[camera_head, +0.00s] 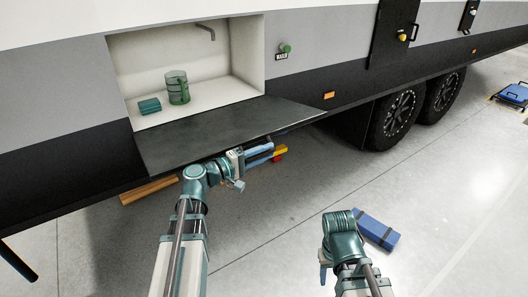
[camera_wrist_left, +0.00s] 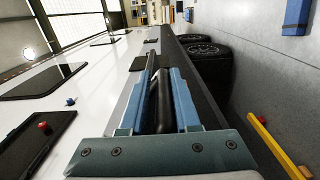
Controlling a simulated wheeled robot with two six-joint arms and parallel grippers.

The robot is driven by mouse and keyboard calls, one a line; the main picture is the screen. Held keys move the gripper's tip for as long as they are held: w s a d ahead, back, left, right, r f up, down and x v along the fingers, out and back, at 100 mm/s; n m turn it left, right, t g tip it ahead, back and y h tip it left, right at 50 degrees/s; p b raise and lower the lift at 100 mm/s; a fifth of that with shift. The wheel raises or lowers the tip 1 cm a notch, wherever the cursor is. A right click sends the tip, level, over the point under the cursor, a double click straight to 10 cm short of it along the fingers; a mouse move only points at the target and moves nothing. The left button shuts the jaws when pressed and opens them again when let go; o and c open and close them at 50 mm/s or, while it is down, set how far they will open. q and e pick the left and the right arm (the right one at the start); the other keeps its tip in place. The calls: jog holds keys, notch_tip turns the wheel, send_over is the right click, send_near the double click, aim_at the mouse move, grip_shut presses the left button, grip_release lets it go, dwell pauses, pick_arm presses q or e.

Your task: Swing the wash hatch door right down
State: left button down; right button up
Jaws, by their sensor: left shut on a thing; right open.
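The wash hatch door (camera_head: 205,136) is a dark panel hanging open from the caravan's side. It is swung down and out from the lower edge of the hatch opening, at a slant I cannot judge exactly. My left gripper (camera_head: 262,153) is at the door's outer edge, partly hidden below it. In the left wrist view its blue fingers (camera_wrist_left: 163,75) are shut on a dark bar, the door handle (camera_wrist_left: 162,103). My right gripper (camera_head: 324,268) is low in the head view, open, away from the door and mostly hidden by its wrist.
The open recess (camera_head: 185,50) holds a green mug (camera_head: 177,88), a teal block (camera_head: 149,106) and a tap (camera_head: 207,31). Wheels (camera_head: 398,115) stand to the right. A blue case (camera_head: 377,229) lies on the floor, and wooden planks (camera_head: 148,190) lie under the caravan.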

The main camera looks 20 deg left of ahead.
pick_arm(q)
jog(key=w+a+f+m+b, duration=0.2)
jog(key=f+m+b, duration=0.2)
jog(key=f+b, duration=0.95)
jog(key=w+a+f+m+b, duration=0.2)
jog(key=a+f+m+b, duration=0.15)
jog(key=f+b, duration=1.05)
jog(key=w+a+f+m+b, duration=0.6)
jog(key=w+a+f+b, duration=0.8)
jog(key=a+f+b, duration=0.1)
jog(key=shift+w+a+f, duration=0.25)
jog(key=shift+a+f, duration=0.25)
jog(key=shift+f, duration=0.6)
jog(key=shift+m, duration=0.25)
jog(key=c, duration=0.8)
grip_release()
jog(key=shift+s+d+r, duration=0.1)
jog(key=shift+d+r, duration=0.05)
